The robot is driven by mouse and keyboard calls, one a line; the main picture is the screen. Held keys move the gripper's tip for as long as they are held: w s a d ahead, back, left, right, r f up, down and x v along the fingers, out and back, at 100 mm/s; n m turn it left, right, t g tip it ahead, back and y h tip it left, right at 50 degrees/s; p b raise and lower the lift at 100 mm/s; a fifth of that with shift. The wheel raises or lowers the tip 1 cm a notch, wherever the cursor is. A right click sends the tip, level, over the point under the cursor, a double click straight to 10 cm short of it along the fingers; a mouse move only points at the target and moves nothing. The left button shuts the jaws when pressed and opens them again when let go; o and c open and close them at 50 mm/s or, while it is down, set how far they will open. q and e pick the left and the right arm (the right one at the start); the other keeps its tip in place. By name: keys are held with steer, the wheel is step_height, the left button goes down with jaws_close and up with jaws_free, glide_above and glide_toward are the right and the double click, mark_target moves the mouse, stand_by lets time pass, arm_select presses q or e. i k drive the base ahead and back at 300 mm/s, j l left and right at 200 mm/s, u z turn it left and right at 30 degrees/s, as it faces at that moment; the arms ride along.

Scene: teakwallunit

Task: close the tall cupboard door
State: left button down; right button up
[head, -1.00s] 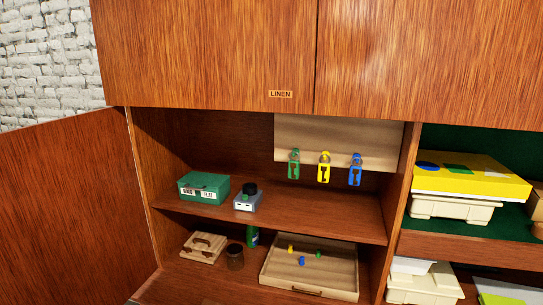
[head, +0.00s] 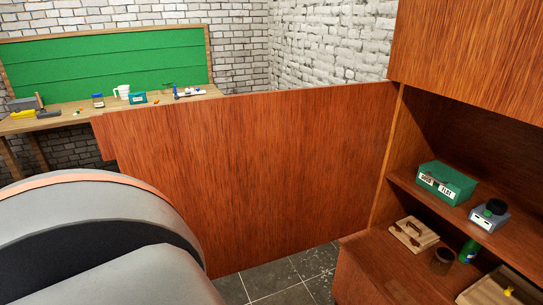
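The tall cupboard door (head: 270,170) is a brown wood panel. It stands wide open, swung out to the left from its hinge edge beside the open shelves. The cupboard (head: 395,165) is at the right, its inside showing. My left arm fills the lower left of the view in front of the door's lower left part. Whether it touches the door cannot be told. Neither gripper is in view.
On the shelves are a green box (head: 445,182), a grey device (head: 489,215), a wooden block (head: 413,235), a dark jar (head: 442,262) and a green can (head: 469,251). A workbench (head: 60,118) with a green board (head: 110,63) stands behind. Tiled floor (head: 285,280) shows below the door.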

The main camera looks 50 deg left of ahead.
mark_target(258, 179)
steer(key=k+j+z, duration=0.1)
steer(key=k+j, duration=0.2)
steer(key=j, duration=0.25)
steer(key=k+j+z, duration=0.1)
steer(key=k+j, duration=0.2)
steer(key=j, duration=0.2)
steer(key=k+j+z, duration=0.1)
steer(key=k+j, duration=0.25)
steer(key=j, duration=0.15)
steer(key=k+j+z, duration=0.1)
steer(key=j, duration=0.2)
steer(key=k+j, duration=0.2)
steer(key=k+j+z, duration=0.15)
steer(key=j, duration=0.25)
steer(key=k+j+z, duration=0.1)
steer(key=j, duration=0.55)
steer(key=k+j+z, duration=0.15)
steer(key=j, duration=0.15)
steer(key=j+z, duration=0.2)
steer(key=j, duration=1.4)
steer(key=i, duration=0.05)
